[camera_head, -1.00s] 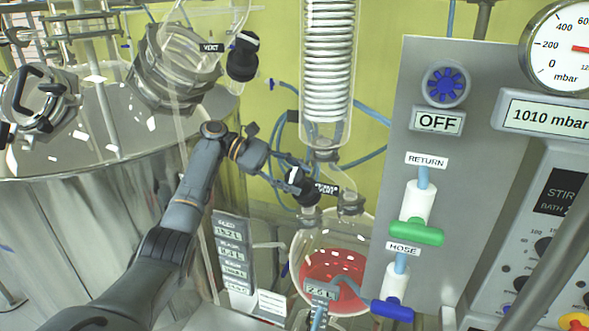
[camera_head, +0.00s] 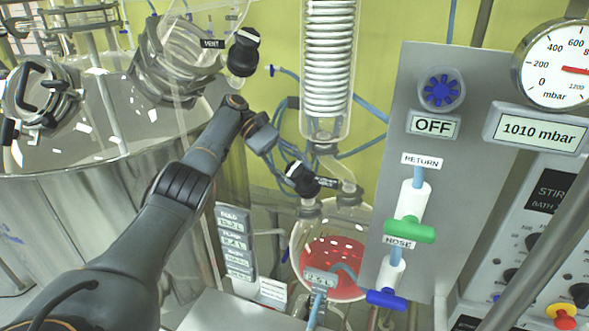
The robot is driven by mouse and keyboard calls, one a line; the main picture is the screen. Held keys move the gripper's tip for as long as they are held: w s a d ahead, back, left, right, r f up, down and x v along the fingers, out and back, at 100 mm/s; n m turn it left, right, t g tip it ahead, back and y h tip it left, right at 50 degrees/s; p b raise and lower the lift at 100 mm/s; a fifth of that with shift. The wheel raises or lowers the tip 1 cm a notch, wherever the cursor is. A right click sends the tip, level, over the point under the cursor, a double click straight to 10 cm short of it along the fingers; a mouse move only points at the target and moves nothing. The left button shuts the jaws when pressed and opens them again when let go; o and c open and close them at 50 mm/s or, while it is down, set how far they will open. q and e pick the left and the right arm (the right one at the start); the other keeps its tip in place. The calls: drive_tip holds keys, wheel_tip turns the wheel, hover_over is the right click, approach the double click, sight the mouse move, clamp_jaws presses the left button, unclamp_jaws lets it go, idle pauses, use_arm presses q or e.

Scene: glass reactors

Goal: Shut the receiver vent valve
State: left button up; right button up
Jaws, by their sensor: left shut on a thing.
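The receiver vent valve has a black knob (camera_head: 304,184) with a white mark, on the neck above the round receiver flask (camera_head: 336,282) with red liquid. A small black label (camera_head: 325,182) beside the knob is partly hidden and hard to read. My left gripper (camera_head: 285,163) comes in from the upper left and is shut on this knob. Its fingers are small and dark, so their exact hold is hard to see. The knob's exact turn angle cannot be told. My right gripper is not in view.
Another black knob (camera_head: 243,52) labelled VENT sits above my left wrist. A glass coil condenser (camera_head: 328,60) rises behind. A grey panel (camera_head: 455,70) with green and blue valve handles stands at the right. A large steel vessel (camera_head: 80,200) fills the left.

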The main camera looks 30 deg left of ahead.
use_arm(q)
drive_tip(key=shift+f, duration=0.2)
drive_tip(key=o, duration=1.2)
drive_tip(key=shift+c, duration=0.2)
drive_tip(key=shift+r, duration=0.1)
